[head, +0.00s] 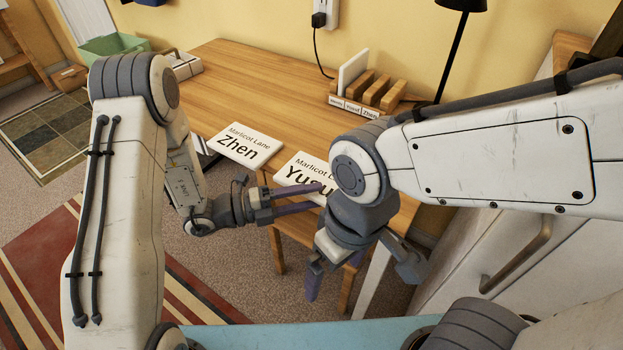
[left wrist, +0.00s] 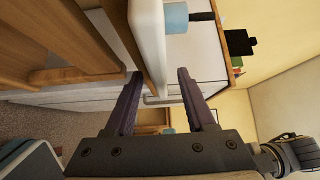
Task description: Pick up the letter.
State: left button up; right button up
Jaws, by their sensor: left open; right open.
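A white letter marked "Marlicot Lane Zhen" (head: 238,146) lies flat on the wooden table. A second white letter, marked "Marlicot Lane" and a partly hidden "Yusuf" (head: 300,172), lies to its right at the table's front edge. My left gripper (head: 312,197) is open at the near edge of the Yusuf letter. In the left wrist view, a white slab edge (left wrist: 150,45), apparently that letter, reaches between the open fingers (left wrist: 160,73); I cannot tell whether they touch it. My right gripper (head: 334,272) is open and empty, pointing down in front of the table.
A wooden rack with name labels (head: 354,106) stands at the back of the table (head: 235,80), with a white card (head: 352,72) upright in it. A black lamp (head: 453,55) is behind. White cabinets with a handle (head: 517,255) are at right. The table's middle is clear.

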pick_arm(q)
grip_shut()
jog(key=shift+r, duration=0.1)
